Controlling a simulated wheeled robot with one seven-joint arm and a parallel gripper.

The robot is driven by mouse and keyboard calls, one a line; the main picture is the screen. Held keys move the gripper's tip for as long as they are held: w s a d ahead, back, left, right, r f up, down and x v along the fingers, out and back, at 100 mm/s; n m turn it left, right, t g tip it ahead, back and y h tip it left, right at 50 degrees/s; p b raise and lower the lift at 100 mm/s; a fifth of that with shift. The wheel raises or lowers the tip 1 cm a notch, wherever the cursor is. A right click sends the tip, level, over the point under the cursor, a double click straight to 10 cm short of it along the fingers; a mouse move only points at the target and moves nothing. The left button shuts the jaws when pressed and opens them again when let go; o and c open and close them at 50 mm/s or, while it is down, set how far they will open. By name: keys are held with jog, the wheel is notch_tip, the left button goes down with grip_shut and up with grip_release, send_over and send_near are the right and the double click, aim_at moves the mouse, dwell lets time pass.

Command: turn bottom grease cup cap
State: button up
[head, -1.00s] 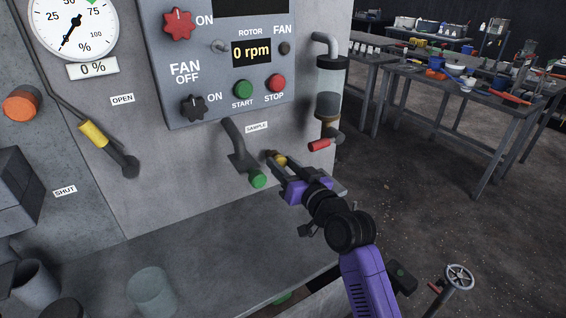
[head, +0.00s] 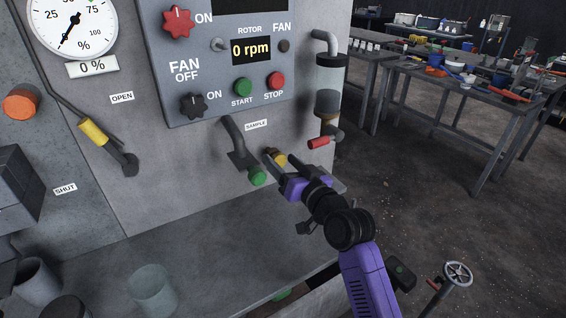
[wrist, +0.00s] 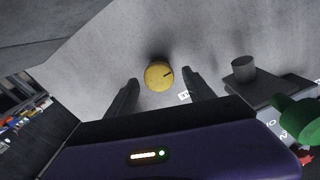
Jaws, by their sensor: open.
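The grease cup cap (head: 277,156) is a small round yellow cap on the grey machine wall, below and right of the SAMPLE label. My gripper (head: 279,164) is open at the cap. In the wrist view its two dark fingers (wrist: 161,80) stand on either side of the cap, with gaps on both sides. How deep the fingertips reach along the cap is hard to tell.
A bent sample pipe (head: 235,140) with a green end (head: 258,177) sits just left of my gripper. A glass cylinder (head: 329,90) and red-handled valve (head: 319,144) are at upper right. A grey ledge (head: 215,235) runs below.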

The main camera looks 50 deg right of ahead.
jog(key=shift+s, duration=0.1)
jog(key=b+v, duration=0.1)
jog(key=v, duration=0.6)
jog(key=shift+s, duration=0.3)
jog(key=shift+a, duration=0.15)
